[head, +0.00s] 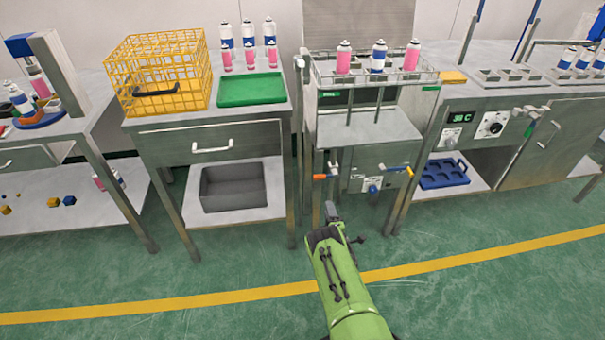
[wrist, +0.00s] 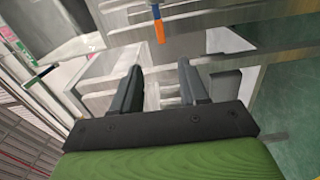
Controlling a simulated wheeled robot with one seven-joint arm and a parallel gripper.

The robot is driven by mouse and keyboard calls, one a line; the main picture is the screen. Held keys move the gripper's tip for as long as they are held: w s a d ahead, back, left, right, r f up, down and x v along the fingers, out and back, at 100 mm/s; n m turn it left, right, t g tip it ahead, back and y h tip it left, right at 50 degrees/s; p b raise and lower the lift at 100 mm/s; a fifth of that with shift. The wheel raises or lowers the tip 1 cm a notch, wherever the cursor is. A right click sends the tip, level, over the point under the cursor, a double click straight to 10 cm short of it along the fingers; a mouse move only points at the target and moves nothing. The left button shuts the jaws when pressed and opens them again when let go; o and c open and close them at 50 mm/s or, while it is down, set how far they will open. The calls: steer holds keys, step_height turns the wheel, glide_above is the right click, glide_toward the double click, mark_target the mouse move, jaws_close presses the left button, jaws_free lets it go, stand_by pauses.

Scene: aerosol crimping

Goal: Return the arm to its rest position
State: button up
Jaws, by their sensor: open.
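My green arm reaches up from the bottom of the head view, with my gripper (head: 331,212) at its end, in front of the middle station's lower part. In the wrist view my gripper (wrist: 160,80) has two dark fingers standing apart with nothing between them. The middle metal station (head: 370,125) is behind it, with an orange handle (head: 320,177) close to the fingertips in the head view. The orange handle (wrist: 159,30) also shows above the fingers in the wrist view. I cannot tell the exact distance between them.
A yellow wire basket (head: 160,75) and a green tray (head: 252,90) sit on the left table. Pink and white cans (head: 344,58) stand on the middle station's top rack. A blue tray (head: 443,173) lies on the right lower shelf. The green floor (head: 200,285) in front is clear.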

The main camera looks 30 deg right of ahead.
steer(key=w+r+m+g+h, duration=0.25)
steer(key=r+m, duration=0.35)
steer(key=r, duration=0.8)
steer(key=w+r+m+g+h, duration=0.1)
steer(key=w+r+m+g, duration=0.3)
steer(key=r, duration=0.9)
steer(key=s+a+r+m+g+y, duration=0.1)
steer(key=s+a+r+m+y, duration=0.15)
steer(key=s+a+r, duration=0.65)
steer(key=s+a+r+m+g+y, duration=0.1)
steer(key=s+a+r+m+y, duration=0.15)
steer(key=s+a+r, duration=0.55)
steer(key=s+a+f+g+y, duration=0.15)
steer(key=s+a, duration=0.25)
steer(key=s, duration=0.9)
steer(key=s+a+f+g+y, duration=0.15)
steer(key=s+a, duration=0.25)
steer(key=s, duration=0.9)
step_height(320, 180, up, 17)
steer(key=p, duration=1.7)
steer(key=shift+d+r+n+y+p, duration=0.15)
steer(key=shift+d+n+y+p, duration=0.1)
steer(key=shift+n+y+p, duration=0.1)
